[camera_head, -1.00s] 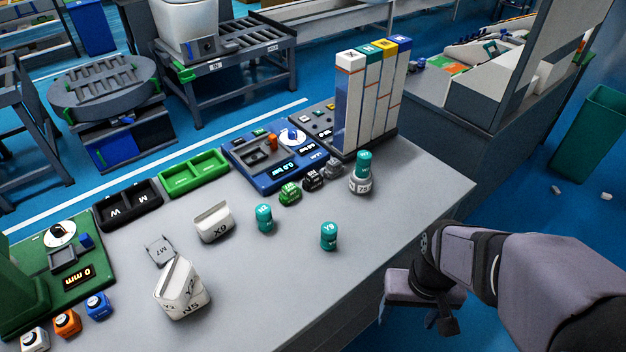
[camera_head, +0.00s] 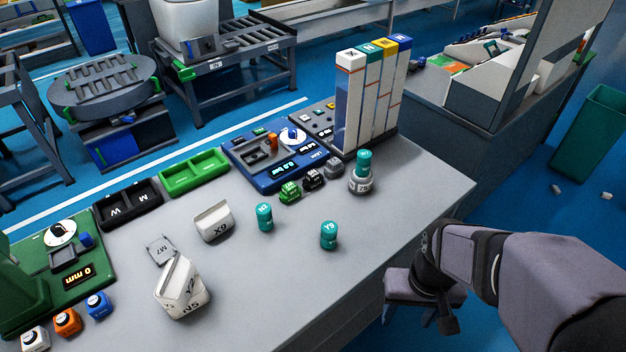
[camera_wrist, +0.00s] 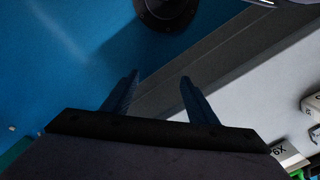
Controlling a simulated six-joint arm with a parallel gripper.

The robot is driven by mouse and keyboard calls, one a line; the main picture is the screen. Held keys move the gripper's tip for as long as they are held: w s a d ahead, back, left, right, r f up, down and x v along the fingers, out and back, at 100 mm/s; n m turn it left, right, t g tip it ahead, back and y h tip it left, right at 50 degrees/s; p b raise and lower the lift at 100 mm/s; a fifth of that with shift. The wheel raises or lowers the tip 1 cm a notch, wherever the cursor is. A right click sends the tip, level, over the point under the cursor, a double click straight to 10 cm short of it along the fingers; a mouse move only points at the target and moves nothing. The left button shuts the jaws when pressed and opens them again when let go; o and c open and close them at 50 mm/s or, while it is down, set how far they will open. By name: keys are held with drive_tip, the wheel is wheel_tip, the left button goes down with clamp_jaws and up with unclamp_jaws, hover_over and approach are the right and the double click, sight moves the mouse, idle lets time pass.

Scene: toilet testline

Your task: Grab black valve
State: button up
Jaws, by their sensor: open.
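The black valve (camera_head: 313,179) is a small dark block on the grey table. It stands between a green valve (camera_head: 290,192) and a grey valve (camera_head: 335,168), in front of the blue test panel. My gripper (camera_head: 441,318) is off the table's front right edge, well away from the black valve. In the wrist view my gripper (camera_wrist: 158,88) has its two fingers apart with nothing between them. The black valve is not seen in the wrist view.
Teal cylinders (camera_head: 265,217) (camera_head: 329,235) stand on the table near the valves. Another sits on a grey round part (camera_head: 361,184). Tall white columns (camera_head: 350,105) stand behind. The table's right front is clear.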

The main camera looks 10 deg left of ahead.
sight(316, 177)
wheel_tip(316, 177, up, 5)
drive_tip(key=w+d+r+n+t+h+b, duration=0.15)
drive_tip(key=w+t+b, duration=0.65)
drive_tip(key=w, duration=2.2)
drive_tip(key=w+a+n+t+y+b, duration=0.25)
drive_tip(key=w+a+t+y, duration=0.2)
drive_tip(key=w+a, duration=0.45)
drive_tip(key=w+a+f+n+g+y+b, duration=0.1)
drive_tip(key=w+a+n+y+b, duration=0.1)
drive_tip(key=a+n+y, duration=0.35)
drive_tip(key=shift+m+g+y, duration=0.25)
drive_tip(key=shift+g+y, duration=0.3)
drive_tip(key=shift+y, duration=0.4)
drive_tip(key=a+f, duration=0.1)
drive_tip(key=f, duration=0.3)
drive_tip(key=a+f, duration=0.1)
drive_tip(key=f, duration=0.2)
drive_tip(key=a+f, duration=0.2)
drive_tip(key=f, duration=0.2)
drive_tip(key=shift+s+a+f, duration=0.1)
drive_tip(key=shift+s+f, duration=0.1)
drive_tip(key=shift+f, duration=0.15)
drive_tip(key=shift+p+x, duration=0.55)
drive_tip(key=shift+x, duration=3.15)
drive_tip(key=shift+s+a+f, duration=0.1)
drive_tip(key=shift+s, duration=0.1)
